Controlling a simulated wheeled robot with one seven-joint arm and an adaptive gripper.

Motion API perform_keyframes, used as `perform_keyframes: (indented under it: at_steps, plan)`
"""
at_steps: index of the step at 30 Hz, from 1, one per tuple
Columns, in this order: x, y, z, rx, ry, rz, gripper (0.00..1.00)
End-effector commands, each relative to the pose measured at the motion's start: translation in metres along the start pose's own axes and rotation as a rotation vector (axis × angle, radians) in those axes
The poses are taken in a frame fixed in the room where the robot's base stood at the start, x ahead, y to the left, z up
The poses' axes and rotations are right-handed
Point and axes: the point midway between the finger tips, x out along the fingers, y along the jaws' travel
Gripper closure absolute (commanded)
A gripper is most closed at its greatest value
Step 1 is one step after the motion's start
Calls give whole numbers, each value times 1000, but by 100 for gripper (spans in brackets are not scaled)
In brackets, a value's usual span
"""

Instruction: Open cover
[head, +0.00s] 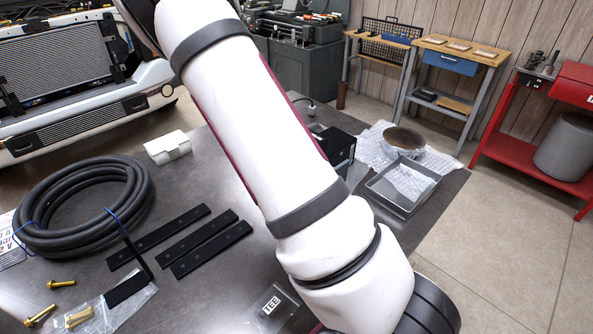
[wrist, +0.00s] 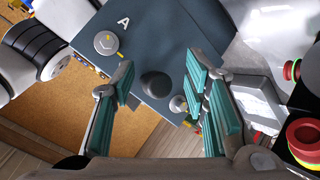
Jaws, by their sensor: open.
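In the wrist view my gripper (wrist: 158,78) is open, its two teal-padded fingers apart with nothing between the pads that I can see held. Ahead of it is a dark blue-grey panel marked "A" (wrist: 165,40), which may be the cover. The panel carries a round dark knob (wrist: 154,84), seen in the gap between the fingers. A grey hex-headed fastener (wrist: 106,43) is at its upper left, and a smaller grey fastener (wrist: 178,104) sits beside the right finger. I cannot tell whether the fingers touch the panel. In the head view my arm hides the gripper.
On the dark table lie a coiled black hose (head: 82,205), black strips (head: 205,248), a white block (head: 168,148), brass bolts (head: 62,284) and a grey tray (head: 400,207). A dark box (head: 337,147) stands partly behind my arm. Red rings (wrist: 303,135) are close at the wrist view's right.

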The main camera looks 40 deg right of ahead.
Motion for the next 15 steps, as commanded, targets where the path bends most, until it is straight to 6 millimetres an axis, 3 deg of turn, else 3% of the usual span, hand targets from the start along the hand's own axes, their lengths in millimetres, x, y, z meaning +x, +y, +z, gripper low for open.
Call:
perform_keyframes:
  at_steps: [7,15]
  plan:
    - [-17,0,0,0,-1,-2,59]
    - [-70,-2,0,1,-2,-3,59]
